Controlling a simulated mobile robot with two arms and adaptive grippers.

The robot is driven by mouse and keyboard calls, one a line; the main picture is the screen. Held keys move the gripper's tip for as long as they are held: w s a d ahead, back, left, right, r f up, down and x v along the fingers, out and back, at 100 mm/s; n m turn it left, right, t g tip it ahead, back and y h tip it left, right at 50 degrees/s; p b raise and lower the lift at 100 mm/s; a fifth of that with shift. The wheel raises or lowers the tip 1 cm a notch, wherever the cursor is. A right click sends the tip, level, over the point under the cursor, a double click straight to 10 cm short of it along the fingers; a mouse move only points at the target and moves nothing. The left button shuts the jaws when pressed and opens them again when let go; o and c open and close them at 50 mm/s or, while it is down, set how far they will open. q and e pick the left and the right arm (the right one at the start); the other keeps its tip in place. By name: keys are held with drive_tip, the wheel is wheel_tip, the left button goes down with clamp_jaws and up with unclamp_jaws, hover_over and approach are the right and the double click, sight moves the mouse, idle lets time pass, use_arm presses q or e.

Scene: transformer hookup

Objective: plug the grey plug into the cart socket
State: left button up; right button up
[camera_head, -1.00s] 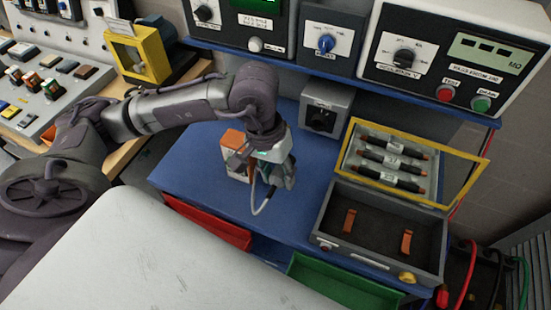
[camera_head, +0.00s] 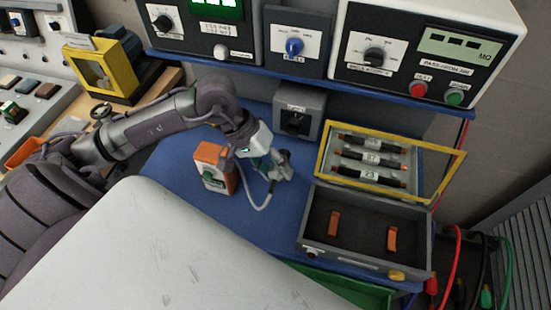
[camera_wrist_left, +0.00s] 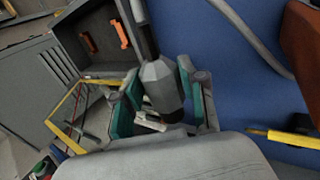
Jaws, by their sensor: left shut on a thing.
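The grey plug (camera_wrist_left: 162,82) is between the teal-padded fingers of my left gripper (camera_wrist_left: 160,100), which is shut on it. In the head view my left gripper (camera_head: 280,165) holds the plug above the blue cart top, in front of a grey box with a dark face (camera_head: 296,122) that looks like the cart socket. The gripper and the box look apart. A grey cable (camera_head: 262,203) hangs in a loop by the orange and white unit (camera_head: 213,167); it also shows in the left wrist view (camera_wrist_left: 245,35). The socket's opening is too small to make out. My right gripper is not in view.
An open grey case (camera_head: 365,229) with a yellow-framed lid (camera_head: 321,160) stands right of the gripper. A blue shelf (camera_head: 230,67) with instruments overhangs the back. Blue cart top (camera_head: 235,212) is clear in front of the orange unit.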

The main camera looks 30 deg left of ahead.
use_arm(q)
drive_tip(key=shift+w+f+b, duration=0.1)
drive_tip(key=shift+w+b, duration=0.05)
drive_tip(key=shift+b, duration=0.65)
drive_tip(key=shift+w+a+b, duration=0.25)
drive_tip(key=shift+w+b, duration=0.05)
drive_tip(key=shift+w, duration=0.65)
drive_tip(key=shift+w+a+b, duration=0.25)
drive_tip(key=shift+w+b, duration=0.1)
drive_tip(key=shift+w, duration=0.55)
drive_tip(key=shift+w+a+b, duration=0.25)
drive_tip(key=shift+w+b, duration=0.05)
drive_tip(key=shift+w, duration=0.65)
drive_tip(key=shift+b, duration=0.6)
drive_tip(key=shift+w+a+b, duration=0.2)
drive_tip(key=shift+w+b, duration=0.25)
drive_tip(key=shift+w, duration=0.3)
drive_tip(key=shift+w+a+b, duration=0.2)
drive_tip(key=shift+w+b, duration=0.25)
drive_tip(key=shift+w, duration=0.3)
drive_tip(key=o, duration=1.1)
drive_tip(key=shift+o, duration=0.6)
